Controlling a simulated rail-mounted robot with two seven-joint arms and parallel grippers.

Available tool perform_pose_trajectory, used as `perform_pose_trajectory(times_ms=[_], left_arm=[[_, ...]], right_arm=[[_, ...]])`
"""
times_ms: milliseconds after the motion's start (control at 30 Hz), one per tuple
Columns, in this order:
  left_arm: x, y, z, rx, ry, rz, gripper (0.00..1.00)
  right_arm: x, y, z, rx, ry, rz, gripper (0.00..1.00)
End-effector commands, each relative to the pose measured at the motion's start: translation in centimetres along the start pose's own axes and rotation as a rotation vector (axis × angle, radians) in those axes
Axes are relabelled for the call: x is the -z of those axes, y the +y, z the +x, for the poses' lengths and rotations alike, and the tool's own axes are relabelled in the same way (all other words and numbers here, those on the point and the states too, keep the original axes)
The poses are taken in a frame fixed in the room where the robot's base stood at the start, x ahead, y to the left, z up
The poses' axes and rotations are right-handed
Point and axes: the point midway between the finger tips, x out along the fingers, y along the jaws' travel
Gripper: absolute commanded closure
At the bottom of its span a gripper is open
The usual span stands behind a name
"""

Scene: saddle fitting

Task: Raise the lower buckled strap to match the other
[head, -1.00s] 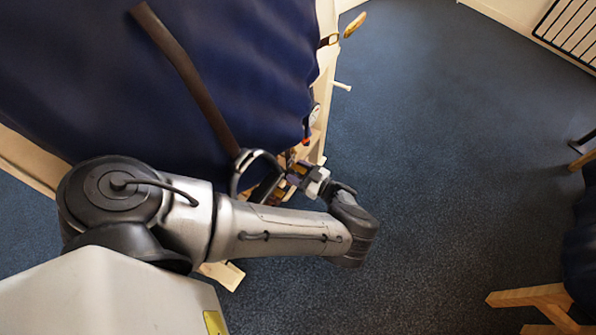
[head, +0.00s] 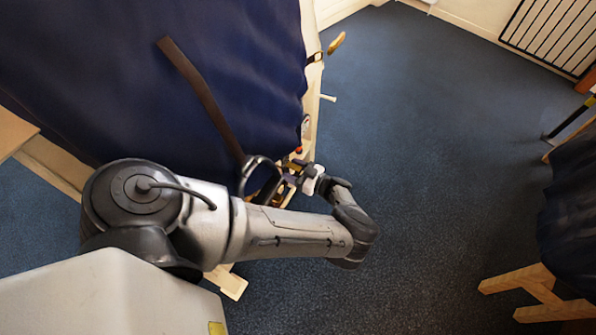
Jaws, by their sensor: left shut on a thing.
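A brown strap (head: 205,100) runs down over a dark blue cover. At its lower end hangs a dark stirrup-like loop (head: 246,172). My left gripper (head: 288,182) is at the right side of this loop, low by the pale wooden frame. It is shut, seemingly on the loop; the fingertips are small and partly hidden, so the exact grip is unclear. The strap's buckle and holes cannot be made out. The other strap is not identifiable here. My right gripper is not in view.
The blue cover (head: 110,70) lies over a pale wooden frame (head: 311,50) with pegs on its right side. Blue carpet (head: 430,150) is clear to the right. Another wooden stand (head: 525,285) with a dark cover is at lower right. A radiator (head: 550,35) is at the top right.

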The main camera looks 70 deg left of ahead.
Motion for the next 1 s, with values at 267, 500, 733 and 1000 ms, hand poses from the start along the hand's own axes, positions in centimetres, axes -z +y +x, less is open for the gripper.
perform_pose_trajectory(times_ms=[267, 500, 733, 1000], left_arm=[[0.1, 0.1, 0.0, -0.001, 0.003, 0.000, 0.34], [0.0, 0.1, -0.1, -0.001, 0.001, -0.001, 0.19], [0.0, 0.1, -0.4, -0.002, 0.000, -0.001, 0.19], [0.0, 0.1, -4.6, -0.006, -0.002, -0.001, 0.19]], right_arm=[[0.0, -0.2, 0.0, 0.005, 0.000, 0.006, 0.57], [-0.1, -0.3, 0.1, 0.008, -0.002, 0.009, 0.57], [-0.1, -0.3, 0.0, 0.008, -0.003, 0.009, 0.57], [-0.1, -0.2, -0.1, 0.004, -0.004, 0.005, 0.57]])
